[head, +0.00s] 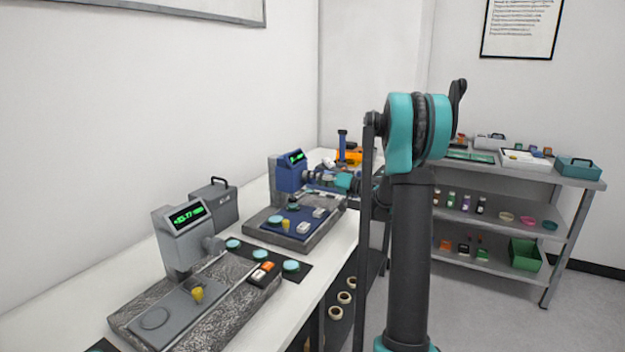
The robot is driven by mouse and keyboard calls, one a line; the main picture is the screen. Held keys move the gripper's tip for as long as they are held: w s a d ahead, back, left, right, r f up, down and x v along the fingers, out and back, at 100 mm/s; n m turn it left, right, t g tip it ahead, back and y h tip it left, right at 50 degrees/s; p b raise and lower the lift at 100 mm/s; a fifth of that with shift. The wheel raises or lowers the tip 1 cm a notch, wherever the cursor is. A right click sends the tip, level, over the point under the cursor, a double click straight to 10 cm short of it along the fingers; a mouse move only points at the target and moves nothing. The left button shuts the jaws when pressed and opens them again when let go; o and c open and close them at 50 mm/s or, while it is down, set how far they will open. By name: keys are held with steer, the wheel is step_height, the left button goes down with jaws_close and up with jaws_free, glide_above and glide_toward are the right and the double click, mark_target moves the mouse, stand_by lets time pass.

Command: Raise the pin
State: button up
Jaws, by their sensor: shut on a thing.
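A blue instrument (291,175) with a lit green display stands on a grey stone base (262,232) on the white bench. My gripper (314,178) is at the right side of its blue head, above the base. It is shut on a small part there. The fingers are small and dark in this view, and I cannot make out the held part clearly or tell whether it is the pin. A yellow knob (285,225) stands on the blue plate, below and left of my gripper, apart from it.
A grey instrument (183,233) with its own yellow knob (197,294) stands nearer. A dark mat (300,272) with teal discs lies between the instruments. A grey case (213,206) stands behind. My arm hides part of the bench's right edge. Shelves (560,181) stand at the right.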

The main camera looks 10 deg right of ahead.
steer(key=m, duration=0.6)
steer(key=shift+f, duration=0.1)
steer(key=m, duration=0.6)
steer(key=shift+f, duration=0.15)
steer(key=shift+m, duration=0.3)
steer(key=o, duration=1.2)
steer(key=shift+c, duration=0.2)
steer(key=shift+d, duration=0.1)
steer(key=v, duration=1.2)
